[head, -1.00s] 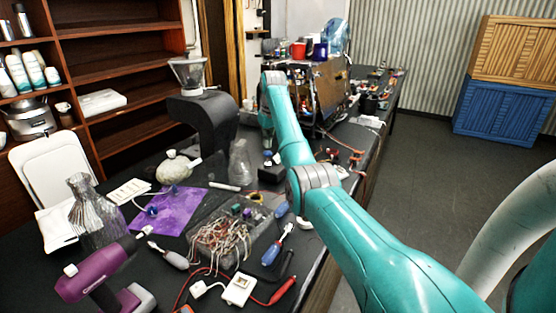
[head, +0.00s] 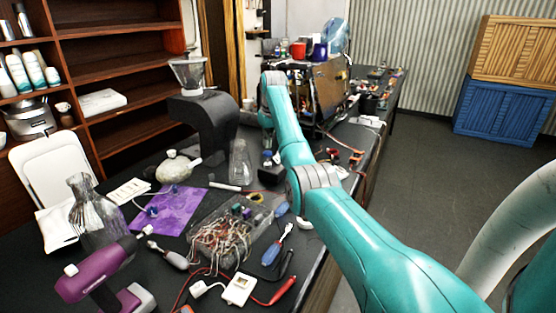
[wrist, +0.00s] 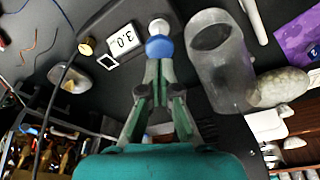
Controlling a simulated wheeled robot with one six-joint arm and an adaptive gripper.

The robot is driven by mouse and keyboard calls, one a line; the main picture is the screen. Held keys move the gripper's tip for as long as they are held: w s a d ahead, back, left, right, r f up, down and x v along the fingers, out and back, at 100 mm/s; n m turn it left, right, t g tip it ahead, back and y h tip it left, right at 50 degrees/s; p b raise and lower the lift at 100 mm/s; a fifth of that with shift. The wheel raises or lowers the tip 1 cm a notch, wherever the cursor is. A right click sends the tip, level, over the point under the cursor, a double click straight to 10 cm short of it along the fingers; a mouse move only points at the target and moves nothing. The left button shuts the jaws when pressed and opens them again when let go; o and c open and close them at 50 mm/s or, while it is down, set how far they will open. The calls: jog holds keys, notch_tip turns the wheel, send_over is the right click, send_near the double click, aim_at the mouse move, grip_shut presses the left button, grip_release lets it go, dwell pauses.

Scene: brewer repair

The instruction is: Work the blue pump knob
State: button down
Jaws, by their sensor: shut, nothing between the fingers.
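The blue pump knob (wrist: 160,47) is a small round blue piece with a white part just beyond it. In the wrist view it lies right at the tips of my gripper (wrist: 159,66). My gripper's fingers are together with nothing held between them. I cannot tell whether the fingertips touch the knob or are just over it. In the head view a small blue spot (head: 267,156) behind my arm looks like the same knob, above a dark box (head: 271,174). My gripper is mostly hidden there behind my arm.
A clear glass cylinder (wrist: 220,62) stands close beside the knob in the wrist view. A white display (wrist: 123,40) reading 3.0 lies on its other side. Wires and tools (head: 222,240) clutter the near bench, with a black grinder (head: 205,120) behind. Open floor lies right.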

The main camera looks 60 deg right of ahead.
jog(key=shift+f, duration=0.1)
dwell(0.3)
dwell(2.5)
jog(key=shift+f, duration=0.15)
dwell(0.7)
dwell(2.4)
dwell(0.8)
